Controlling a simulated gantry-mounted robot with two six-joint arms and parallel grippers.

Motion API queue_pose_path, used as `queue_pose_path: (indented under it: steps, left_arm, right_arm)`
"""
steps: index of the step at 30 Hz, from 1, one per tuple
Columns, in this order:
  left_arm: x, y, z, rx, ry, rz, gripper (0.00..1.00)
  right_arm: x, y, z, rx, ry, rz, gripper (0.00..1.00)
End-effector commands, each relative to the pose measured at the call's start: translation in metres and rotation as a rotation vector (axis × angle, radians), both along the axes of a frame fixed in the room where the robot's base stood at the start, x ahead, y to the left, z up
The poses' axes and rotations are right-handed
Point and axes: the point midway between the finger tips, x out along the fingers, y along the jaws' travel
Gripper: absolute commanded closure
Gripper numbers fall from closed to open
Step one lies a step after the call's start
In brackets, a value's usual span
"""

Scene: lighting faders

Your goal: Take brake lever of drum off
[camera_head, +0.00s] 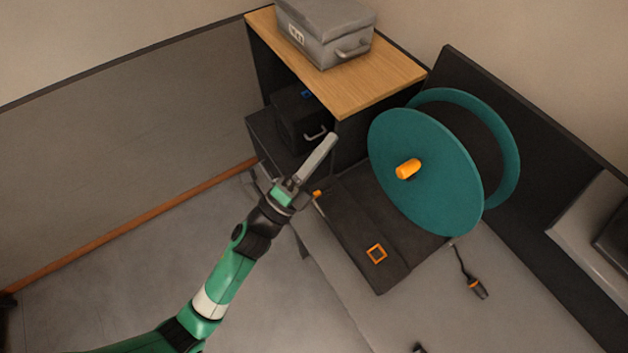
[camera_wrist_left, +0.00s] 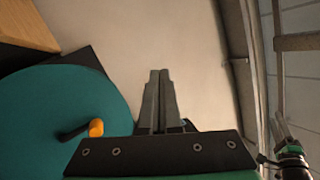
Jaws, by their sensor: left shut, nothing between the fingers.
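The teal drum (camera_head: 425,185) stands on a dark base (camera_head: 385,226). An orange knob (camera_head: 408,168) sticks out of its face. In the left wrist view the drum (camera_wrist_left: 50,115) fills the lower left, and the knob (camera_wrist_left: 96,128) sits on a short dark arm. A small orange tip (camera_head: 318,193) shows at the base's left edge; I cannot tell if it is the brake lever. My left gripper (camera_head: 330,141) is shut and empty, left of the drum and apart from it. It also shows in the left wrist view (camera_wrist_left: 159,75).
A wooden-topped shelf (camera_head: 385,80) stands behind the left gripper, with a grey box (camera_head: 325,32) on top and a black box (camera_head: 300,118) below. An orange square (camera_head: 376,253) marks the base. A dark corded handle (camera_head: 477,287) lies right of the base. Floor at lower left is clear.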

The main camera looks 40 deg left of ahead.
Motion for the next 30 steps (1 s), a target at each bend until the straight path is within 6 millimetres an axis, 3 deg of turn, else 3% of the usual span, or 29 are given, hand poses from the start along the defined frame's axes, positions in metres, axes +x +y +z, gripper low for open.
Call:
queue_pose_path:
  steps: [1,3,6,9,13,20,26,30]
  left_arm:
    - [-0.01,-0.001,-0.096,0.034,0.088,0.005,1.0]
    - [-0.029,0.0,-0.188,0.06,0.208,0.009,1.0]
    - [-0.06,0.004,-0.295,0.065,0.362,0.022,1.0]
    - [-0.086,0.007,-0.356,0.052,0.447,0.033,1.0]
    - [-0.098,0.009,-0.382,0.046,0.481,0.041,1.0]
    - [-0.094,0.01,-0.376,0.044,0.477,0.043,1.0]
    - [-0.07,0.007,-0.375,0.043,0.474,0.041,1.0]
    - [-0.04,0.005,-0.373,0.044,0.474,0.041,1.0]
  right_arm:
    - [0.0,0.0,-0.05,0.0,0.0,0.0,0.5]
    - [0.0,0.0,-0.084,0.0,0.0,0.0,0.5]
    - [0.0,0.0,-0.124,0.0,0.0,0.0,0.5]
    - [0.0,0.0,-0.151,0.0,0.0,0.0,0.5]
    - [0.0,0.0,-0.164,0.0,0.0,0.0,0.5]
    - [0.0,0.0,-0.161,0.0,-0.001,0.0,0.5]
    - [0.0,0.0,-0.163,0.0,-0.001,0.0,0.5]
    - [0.0,0.0,-0.165,0.0,-0.001,0.0,0.5]
